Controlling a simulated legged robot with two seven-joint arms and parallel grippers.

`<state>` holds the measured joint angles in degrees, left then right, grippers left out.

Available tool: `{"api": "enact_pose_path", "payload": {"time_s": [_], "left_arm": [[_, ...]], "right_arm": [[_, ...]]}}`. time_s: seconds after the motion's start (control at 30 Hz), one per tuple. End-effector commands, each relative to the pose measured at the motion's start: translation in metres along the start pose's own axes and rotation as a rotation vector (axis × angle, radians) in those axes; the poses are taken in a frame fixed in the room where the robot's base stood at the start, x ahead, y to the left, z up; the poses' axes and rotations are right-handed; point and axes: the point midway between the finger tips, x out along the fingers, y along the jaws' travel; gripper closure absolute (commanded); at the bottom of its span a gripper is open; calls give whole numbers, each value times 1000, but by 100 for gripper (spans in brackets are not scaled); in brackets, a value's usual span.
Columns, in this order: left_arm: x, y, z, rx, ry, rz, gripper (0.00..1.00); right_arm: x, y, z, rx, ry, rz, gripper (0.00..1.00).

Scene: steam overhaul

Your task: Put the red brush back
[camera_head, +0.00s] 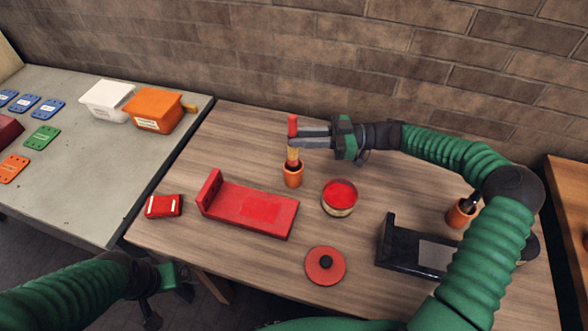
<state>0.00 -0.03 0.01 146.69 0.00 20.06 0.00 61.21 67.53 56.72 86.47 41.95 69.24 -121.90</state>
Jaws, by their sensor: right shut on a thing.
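My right gripper (300,137) is shut on the red brush (292,124). The brush stands upright, its red handle above the fingers and its tan lower part below them. Its lower end is at the mouth of the orange cup (293,178) at the back of the wooden table; how deep it sits inside is hidden. My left gripper (178,281) is low at the left, beyond the table's front edge, and holds nothing that I can see; its fingers are unclear.
Near the cup are an open tin of red paint (340,197), its lid (325,266), a red stand (250,208) and a small red box (163,206). A black stand (418,251) and another orange cup (460,214) are right. White (107,99) and orange (154,110) bins stand left.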

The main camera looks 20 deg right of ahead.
Motion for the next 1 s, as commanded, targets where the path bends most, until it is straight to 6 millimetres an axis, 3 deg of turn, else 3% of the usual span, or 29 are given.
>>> {"api": "enact_pose_path", "payload": {"time_s": [0.1, 0.4, 0.6, 0.63, 0.77, 1.0], "left_arm": [[1, 0, 0, 0, 0, 0, 0], [5, 0, 1, 0, 0, 0, 0], [4, 0, 1, 0, 0, 0, 0], [4, 0, 1, 0, 0, 0, 0], [4, 0, 1, 0, 0, 0, 0], [4, 0, 1, 0, 0, 0, 0]], "right_arm": [[0, 1, 28, 5, 0, -1, 100], [-2, 2, 74, 4, 0, 1, 100], [-1, 2, 76, 1, -3, 0, 100], [-1, 2, 77, 2, -3, 0, 77], [-1, 2, 77, 2, -3, 0, 60], [-2, 2, 76, 2, -2, 0, 59]]}}
